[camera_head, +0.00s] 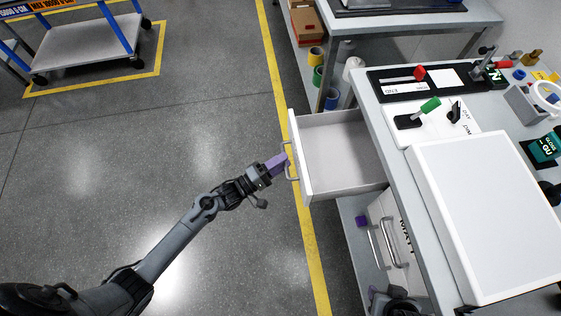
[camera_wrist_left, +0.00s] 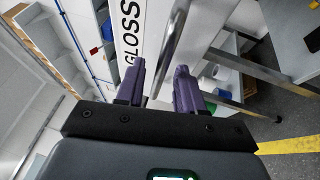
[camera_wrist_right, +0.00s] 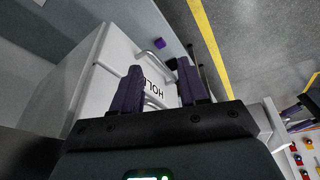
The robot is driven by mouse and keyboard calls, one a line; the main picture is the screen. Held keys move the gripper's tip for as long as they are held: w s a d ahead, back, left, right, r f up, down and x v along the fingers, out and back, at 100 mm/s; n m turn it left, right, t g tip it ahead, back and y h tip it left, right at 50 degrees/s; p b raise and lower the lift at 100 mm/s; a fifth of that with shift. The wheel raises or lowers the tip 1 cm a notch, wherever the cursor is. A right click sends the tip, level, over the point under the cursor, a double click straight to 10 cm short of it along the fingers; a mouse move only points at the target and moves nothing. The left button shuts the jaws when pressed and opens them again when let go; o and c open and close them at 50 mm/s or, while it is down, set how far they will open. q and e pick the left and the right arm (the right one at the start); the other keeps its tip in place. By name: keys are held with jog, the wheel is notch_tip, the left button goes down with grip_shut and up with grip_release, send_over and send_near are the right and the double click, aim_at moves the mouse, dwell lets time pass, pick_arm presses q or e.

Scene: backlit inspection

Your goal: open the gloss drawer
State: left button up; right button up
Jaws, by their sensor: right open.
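The gloss drawer (camera_head: 345,150) is pulled out from the bench in the head view, and its inside looks empty. Its front, lettered GLOSS (camera_wrist_left: 130,35), shows in the left wrist view. My left gripper (camera_head: 280,162) is at the drawer's bar handle (camera_head: 291,160). In the left wrist view its purple fingers (camera_wrist_left: 158,88) stand apart, with the handle (camera_wrist_left: 172,40) running between them. Contact cannot be told. My right gripper (camera_wrist_right: 160,90) is open, in front of a drawer front lettered HOLD (camera_wrist_right: 152,85) with a bar handle. It is mostly hidden at the head view's lower edge.
A drawer front lettered MATT (camera_head: 405,238) is below the gloss drawer. A small purple block (camera_head: 361,220) is beside its handles. A white light panel (camera_head: 485,215) lies on the bench. Floor left of the yellow line (camera_head: 270,70) is clear up to a cart (camera_head: 90,50).

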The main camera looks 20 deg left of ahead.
pick_arm(q)
jog(key=shift+s, duration=0.15)
jog(key=p+v, duration=0.2)
jog(key=v, duration=0.8)
jog(key=shift+s+a, duration=0.2)
jog(key=shift+a, duration=0.05)
